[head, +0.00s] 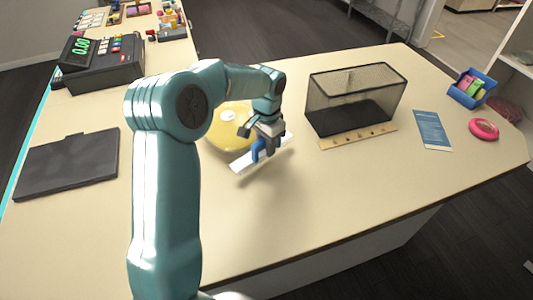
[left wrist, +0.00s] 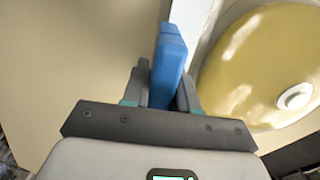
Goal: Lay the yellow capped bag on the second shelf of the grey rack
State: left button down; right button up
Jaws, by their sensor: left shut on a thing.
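The yellow bag (head: 232,132) with a round white cap (head: 227,116) is partly hidden behind my left gripper in the head view. A white strip (head: 243,167) runs along its near edge, with a blue grip piece (head: 256,152) on it. My left gripper (head: 264,144) is shut on this blue piece. A soft shadow on the table suggests the bag is held a little above it. The left wrist view shows the blue piece (left wrist: 168,65) between the fingers, with the yellow bag (left wrist: 265,65) and cap (left wrist: 294,97) to the right. My right gripper is out of view.
A grey wire rack (head: 383,12) shows partly beyond the table. A black mesh bin (head: 355,92), wooden peg strip (head: 358,137), blue card (head: 431,130), pink ring (head: 484,129) and blue box (head: 471,88) stand right. A dark folder (head: 68,163) and register (head: 103,65) are left. The front table is clear.

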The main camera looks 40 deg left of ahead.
pick_arm(q)
jog(key=shift+f, duration=0.35)
jog(key=f, duration=0.3)
jog(key=shift+w+d+f+p, duration=0.15)
jog(key=shift+w+f+p, duration=0.1)
jog(key=shift+f+p, duration=0.05)
jog(key=shift+f, duration=0.15)
jog(key=shift+s, duration=0.25)
jog(key=shift+w+f, duration=0.15)
jog(key=shift+f, duration=0.05)
jog(key=c, duration=0.9)
grip_release()
jog(key=shift+r, duration=0.1)
